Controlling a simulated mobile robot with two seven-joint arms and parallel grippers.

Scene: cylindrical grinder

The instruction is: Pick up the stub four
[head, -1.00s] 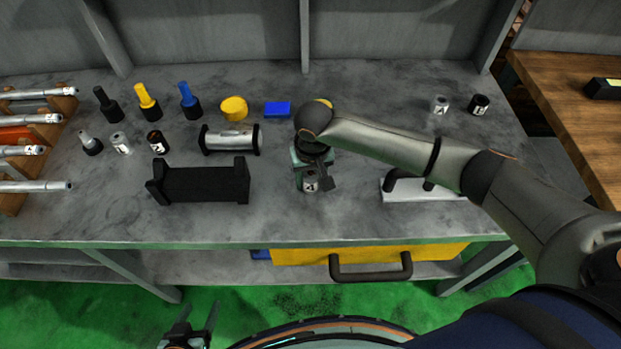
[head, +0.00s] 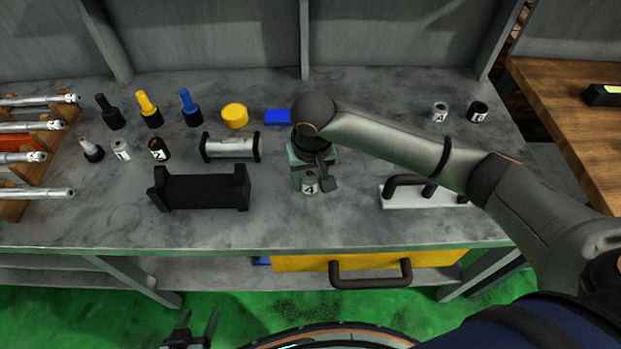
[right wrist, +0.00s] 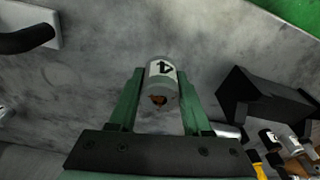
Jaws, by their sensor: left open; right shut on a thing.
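The stub four (head: 310,186) is a small grey cylinder with a white label marked 4, near the front middle of the bench in the head view. It also shows in the right wrist view (right wrist: 162,70), between the two green fingers, with a brownish hole in its near end. My right gripper (right wrist: 160,84) is shut on the stub; in the head view the right gripper (head: 309,177) is partly hidden by my arm. I cannot tell whether the stub touches the bench. My left gripper (head: 200,318) is open and empty, low in front of the bench.
A black cradle (head: 203,190) stands left of the stub, and a white plate with a black handle (head: 420,193) lies to its right. Behind are a silver spool (head: 230,148), a yellow disc (head: 235,116), a blue block (head: 278,117) and several other stubs. Bare bench lies between.

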